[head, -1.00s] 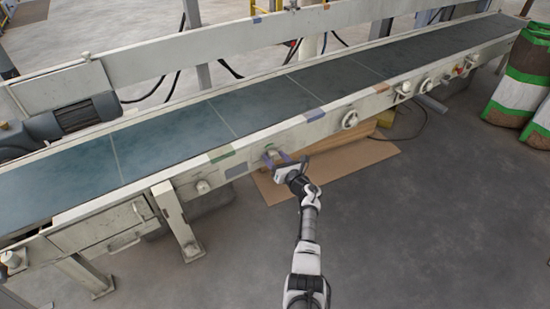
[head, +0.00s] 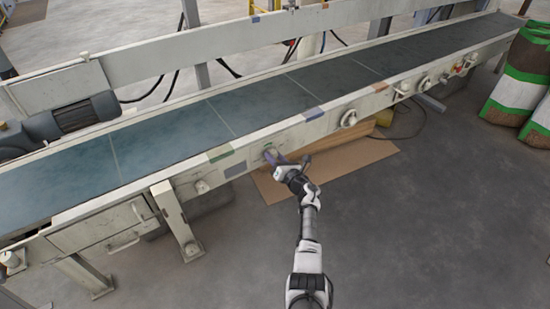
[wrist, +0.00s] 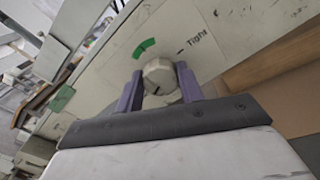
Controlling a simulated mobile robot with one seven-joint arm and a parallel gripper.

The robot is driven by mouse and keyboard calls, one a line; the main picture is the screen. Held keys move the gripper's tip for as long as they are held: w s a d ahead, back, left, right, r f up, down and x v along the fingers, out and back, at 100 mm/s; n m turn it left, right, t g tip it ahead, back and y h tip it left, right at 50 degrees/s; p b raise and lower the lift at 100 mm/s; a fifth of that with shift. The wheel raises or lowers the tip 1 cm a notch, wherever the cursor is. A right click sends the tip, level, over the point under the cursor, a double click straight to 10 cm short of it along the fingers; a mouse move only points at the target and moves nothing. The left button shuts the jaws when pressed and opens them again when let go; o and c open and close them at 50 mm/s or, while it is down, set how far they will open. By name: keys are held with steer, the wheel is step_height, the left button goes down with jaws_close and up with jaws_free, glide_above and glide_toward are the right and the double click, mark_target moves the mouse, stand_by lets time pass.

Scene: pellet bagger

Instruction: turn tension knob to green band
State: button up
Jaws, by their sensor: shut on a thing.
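The tension knob (wrist: 160,78) is a round, pale cap on the conveyor's side rail, with a dark mark low on its face in the wrist view. The green band (wrist: 144,47) is a short arc printed up and left of the knob, and "Tight" is printed up and right. In the wrist view my gripper (wrist: 158,72) has its purple fingers on opposite sides of the knob, shut on it. In the head view my gripper (head: 275,158) reaches the rail from below, and its fingers partly cover the knob (head: 269,152).
The conveyor belt (head: 165,142) runs above the rail. A second knob (head: 202,187) is to the left and a handwheel (head: 349,118) to the right. Cardboard (head: 335,172) lies on the floor below. Striped bags (head: 522,80) stand far right. The near floor is clear.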

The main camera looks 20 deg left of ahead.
steer(key=m, duration=0.6)
steer(key=shift+w+p, duration=0.1)
steer(key=shift+p, duration=0.25)
steer(key=m, duration=0.4)
steer(key=shift+p, duration=0.35)
steer(key=m, duration=0.3)
steer(key=shift+m+p, duration=0.3)
steer(key=m, duration=0.4)
steer(key=shift+f+m+p, duration=0.1)
steer(key=shift+m+p, duration=0.2)
steer(key=shift+p, duration=0.1)
steer(key=m, duration=0.4)
steer(key=shift+p, duration=0.3)
steer(key=shift+m, duration=0.3)
steer(key=o, duration=1)
steer(key=shift+f, duration=0.15)
